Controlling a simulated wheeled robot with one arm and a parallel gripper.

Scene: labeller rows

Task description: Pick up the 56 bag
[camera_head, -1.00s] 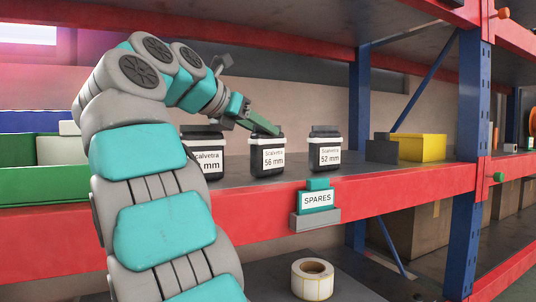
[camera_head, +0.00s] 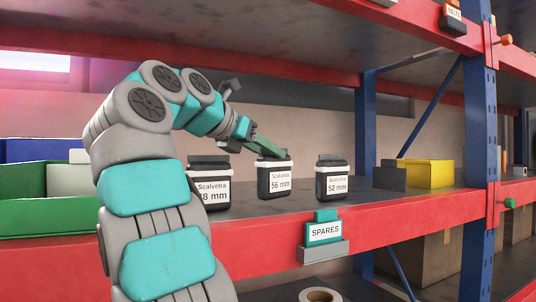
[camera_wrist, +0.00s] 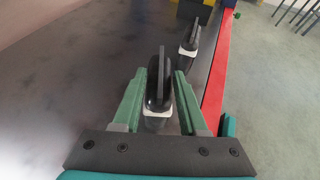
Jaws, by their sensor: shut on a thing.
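The 56 bag (camera_head: 274,180) is a small black pack with a white "Scalvetra 56 mm" label, upright between two similar packs. My gripper (camera_head: 272,153) reaches it from the upper left, its green fingers shut on the bag's top. The bag appears slightly raised off the shelf. In the wrist view the gripper (camera_wrist: 160,95) has one finger on each side of the dark bag (camera_wrist: 157,122). The 52 mm bag (camera_head: 332,180) stands to the right, apart from it. The bag at left (camera_head: 210,188), partly behind my arm, shows "8 mm".
The shelf has a red front beam (camera_head: 400,222) with a "SPARES" sign (camera_head: 324,233). A yellow box (camera_head: 428,173) and grey block (camera_head: 390,177) stand further right. An upper shelf (camera_head: 270,25) hangs above.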

